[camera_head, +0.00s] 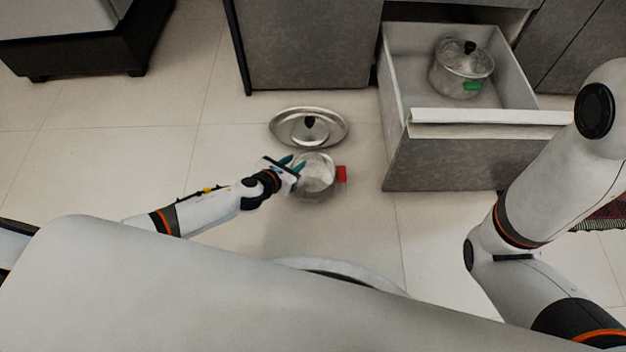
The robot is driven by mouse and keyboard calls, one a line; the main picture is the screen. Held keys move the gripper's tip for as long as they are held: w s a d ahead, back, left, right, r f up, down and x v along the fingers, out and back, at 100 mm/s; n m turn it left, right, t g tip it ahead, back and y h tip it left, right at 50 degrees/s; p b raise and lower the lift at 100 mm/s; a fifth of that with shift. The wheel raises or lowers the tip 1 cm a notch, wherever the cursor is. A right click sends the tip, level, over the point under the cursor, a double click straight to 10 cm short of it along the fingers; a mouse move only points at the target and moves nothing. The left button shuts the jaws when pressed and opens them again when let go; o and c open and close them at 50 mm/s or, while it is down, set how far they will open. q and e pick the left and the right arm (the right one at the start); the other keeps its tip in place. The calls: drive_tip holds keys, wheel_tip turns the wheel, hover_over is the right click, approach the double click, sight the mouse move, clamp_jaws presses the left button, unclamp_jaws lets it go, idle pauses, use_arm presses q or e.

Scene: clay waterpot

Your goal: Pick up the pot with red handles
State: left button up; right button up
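The pot with red handles (318,174) is a small metal pot on the tiled floor, in the middle of the head view. One red handle (341,174) shows on its right side; its left side is hidden behind my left gripper. My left gripper (293,164) is at the pot's left edge, with its two green-tipped fingers spread apart. I cannot tell whether the fingers touch the pot. My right arm is on the right side of the view, and its gripper is out of the picture.
A metal lid (283,127) with a black knob lies on the floor just behind the pot. An open drawer (397,91) holds a lidded pot with green handles (464,84). Grey cabinets (305,45) stand at the back.

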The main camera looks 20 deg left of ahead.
use_arm(q)
drive_tip(key=shift+c, duration=0.4)
clamp_jaws()
drive_tip(key=shift+s, duration=0.1)
